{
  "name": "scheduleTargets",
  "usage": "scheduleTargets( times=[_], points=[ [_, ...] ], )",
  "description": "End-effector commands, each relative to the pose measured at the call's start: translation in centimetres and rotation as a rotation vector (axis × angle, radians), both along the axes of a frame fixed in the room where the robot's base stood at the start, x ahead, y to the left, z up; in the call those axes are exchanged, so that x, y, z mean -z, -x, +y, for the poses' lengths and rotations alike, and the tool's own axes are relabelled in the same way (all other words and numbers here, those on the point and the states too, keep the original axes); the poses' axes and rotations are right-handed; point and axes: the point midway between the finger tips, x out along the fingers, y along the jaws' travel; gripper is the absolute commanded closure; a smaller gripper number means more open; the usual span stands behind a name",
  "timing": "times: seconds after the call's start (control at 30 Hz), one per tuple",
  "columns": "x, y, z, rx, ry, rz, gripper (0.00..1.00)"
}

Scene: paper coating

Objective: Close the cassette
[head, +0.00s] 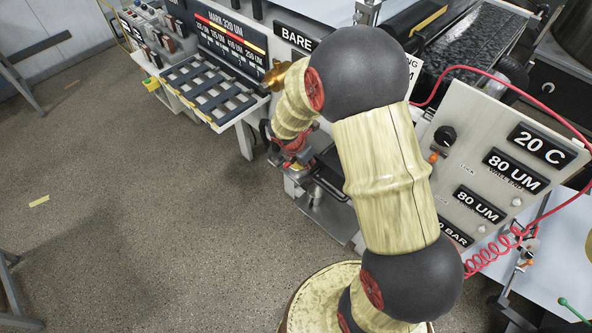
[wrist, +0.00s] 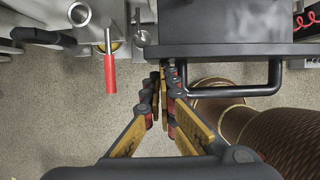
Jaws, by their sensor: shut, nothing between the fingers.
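A dark grey box with a flat front, which looks like the cassette (wrist: 225,30), fills the upper right of the wrist view. A black bar handle (wrist: 262,88) runs along its near side. In the head view a dark part of it (head: 328,162) shows low on the machine, mostly hidden by my arm. My gripper (wrist: 164,76) is shut and empty. Its fingertips are close to the box's near edge, by the left end of the handle; I cannot tell whether they touch. In the head view my gripper (head: 296,158) is partly hidden by the machine and arm.
A red-handled lever (wrist: 110,74) and a metal ring (wrist: 80,14) are left of the box. A control panel (head: 490,165) with a coiled red hose (head: 490,262) stands at right. A rack (head: 210,92) stands at back left. Open floor (head: 130,210) lies left.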

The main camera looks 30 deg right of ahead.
Motion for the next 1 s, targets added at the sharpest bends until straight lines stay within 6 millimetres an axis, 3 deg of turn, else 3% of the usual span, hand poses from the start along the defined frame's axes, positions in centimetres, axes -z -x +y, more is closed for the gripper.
scheduleTargets(
  times=[1.0],
  points=[
    [-0.4, -5.9, -18.3, 0.004, 0.001, -0.002, 1.0]
  ],
)
